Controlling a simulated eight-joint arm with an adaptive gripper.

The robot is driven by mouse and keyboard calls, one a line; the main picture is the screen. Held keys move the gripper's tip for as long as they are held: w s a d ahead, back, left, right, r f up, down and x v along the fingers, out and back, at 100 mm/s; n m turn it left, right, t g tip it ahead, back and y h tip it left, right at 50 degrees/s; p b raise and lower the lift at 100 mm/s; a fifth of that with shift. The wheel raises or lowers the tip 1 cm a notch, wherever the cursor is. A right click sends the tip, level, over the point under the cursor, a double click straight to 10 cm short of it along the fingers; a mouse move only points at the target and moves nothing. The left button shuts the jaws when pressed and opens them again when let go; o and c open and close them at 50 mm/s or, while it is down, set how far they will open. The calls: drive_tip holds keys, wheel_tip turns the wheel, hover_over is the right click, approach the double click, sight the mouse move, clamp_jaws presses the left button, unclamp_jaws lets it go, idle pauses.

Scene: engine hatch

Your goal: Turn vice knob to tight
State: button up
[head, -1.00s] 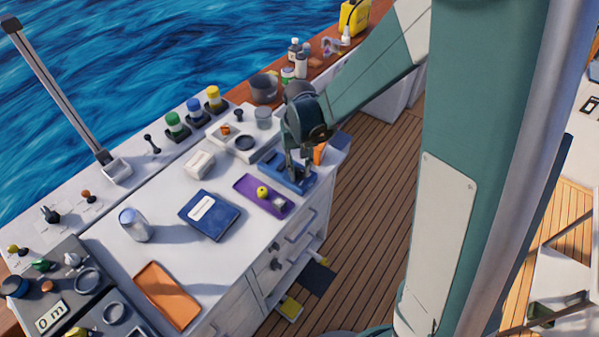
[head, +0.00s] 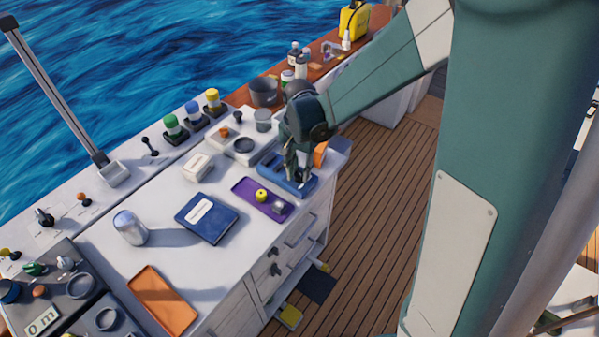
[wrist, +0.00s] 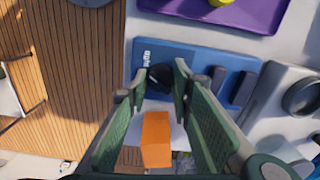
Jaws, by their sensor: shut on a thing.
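The blue vice (head: 270,166) sits at the right end of the white counter, with my gripper (head: 296,176) pointing down over it. In the wrist view the vice (wrist: 205,57) is a blue block with dark grey bars on its right part. Its dark round knob (wrist: 160,77) is at the left part, between the fingertips of my gripper (wrist: 160,80). My gripper is shut on the knob. The fingers hide the knob's sides, and I cannot tell its turn angle.
A purple tray (head: 243,187) with a yellow knob (head: 261,195) lies beside the vice. An orange block (wrist: 155,138) is close by, below the knob in the wrist view. A blue book (head: 206,217), a can (head: 130,228) and an orange tray (head: 162,300) stand further left.

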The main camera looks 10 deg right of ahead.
sight(300, 172)
idle(0.3)
drive_tip(key=o, duration=0.9)
drive_tip(key=shift+r, duration=0.1)
drive_tip(key=shift+r, duration=5.9)
drive_tip(key=shift+s+r, duration=0.1)
drive_tip(key=shift+s+d+r+n+t, duration=1.35)
drive_tip(key=shift+s+d, duration=0.6)
drive_tip(key=shift+s, duration=1.65)
drive_tip(key=shift+s+d+r+n+t, duration=1.3)
drive_tip(key=shift+s+d, duration=0.65)
drive_tip(key=shift+s, duration=1.6)
drive_tip(key=shift+s+d+r+n+t, duration=1.05)
drive_tip(key=shift+s+d+r, duration=0.7)
drive_tip(key=shift+s, duration=1.85)
